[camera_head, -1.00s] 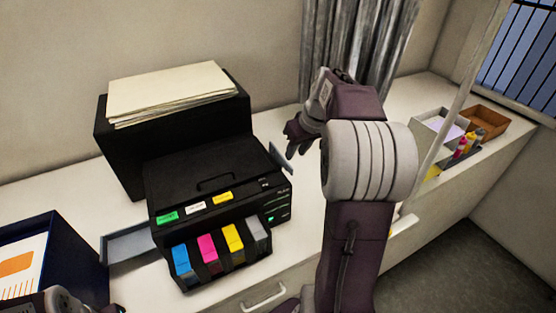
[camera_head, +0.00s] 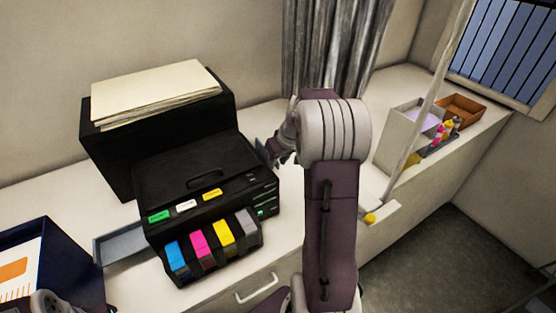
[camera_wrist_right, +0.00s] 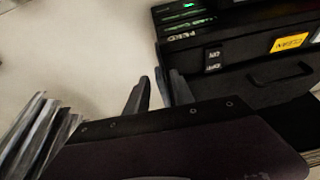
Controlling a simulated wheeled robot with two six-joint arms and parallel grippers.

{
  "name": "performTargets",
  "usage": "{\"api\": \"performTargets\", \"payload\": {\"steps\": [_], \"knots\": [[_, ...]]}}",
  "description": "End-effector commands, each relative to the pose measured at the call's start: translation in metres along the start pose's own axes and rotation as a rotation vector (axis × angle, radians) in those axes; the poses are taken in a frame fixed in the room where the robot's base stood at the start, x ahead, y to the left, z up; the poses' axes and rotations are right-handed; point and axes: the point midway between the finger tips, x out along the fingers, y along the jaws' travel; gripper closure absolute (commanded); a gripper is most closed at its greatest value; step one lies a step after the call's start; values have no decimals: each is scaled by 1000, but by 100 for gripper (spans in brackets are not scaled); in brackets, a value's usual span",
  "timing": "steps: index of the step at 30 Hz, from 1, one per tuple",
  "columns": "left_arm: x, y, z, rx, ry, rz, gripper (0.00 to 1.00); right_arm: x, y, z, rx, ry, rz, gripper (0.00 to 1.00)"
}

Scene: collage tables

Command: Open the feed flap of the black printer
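The black printer (camera_head: 205,165) stands on the white counter, with colour cartridges on its front. Its feed flap (camera_head: 261,148) looks like a thin grey plate at the printer's right side, partly hidden by my gripper. My right gripper (camera_head: 274,155) is beside that flap, its fingers small and partly hidden in the head view. In the right wrist view, the two fingers of my right gripper (camera_wrist_right: 158,92) are apart, with a thin dark plate that looks like the flap between them. Only a part of my left arm's end (camera_head: 50,303) shows at the bottom left.
A black box with paper (camera_head: 155,90) stands behind the printer. A grey tray (camera_head: 122,245) and a dark blue box (camera_head: 75,260) are on its left. A grey box (camera_head: 400,135), a brown box (camera_head: 462,108) and small bottles sit far right. Curtains (camera_head: 335,45) hang behind.

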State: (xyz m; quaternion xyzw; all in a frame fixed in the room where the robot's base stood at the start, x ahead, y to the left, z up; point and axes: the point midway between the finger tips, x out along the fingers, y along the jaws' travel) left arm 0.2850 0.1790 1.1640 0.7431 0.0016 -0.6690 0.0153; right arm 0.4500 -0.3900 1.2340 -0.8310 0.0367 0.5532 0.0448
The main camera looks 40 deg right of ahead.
Motion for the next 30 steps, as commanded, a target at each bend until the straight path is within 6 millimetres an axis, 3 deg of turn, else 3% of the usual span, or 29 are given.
{"api": "performTargets", "payload": {"steps": [1,4,5,30], "knots": [[0,0,0,0,0,0,64,0,0,0,0,0,0,71],[0,0,0,0,0,0,64,0,0,0,0,0,0,99],[0,0,0,0,0,0,64,0,0,0,0,0,0,100],[0,0,0,0,0,0,64,0,0,0,0,1,0,100]]}}
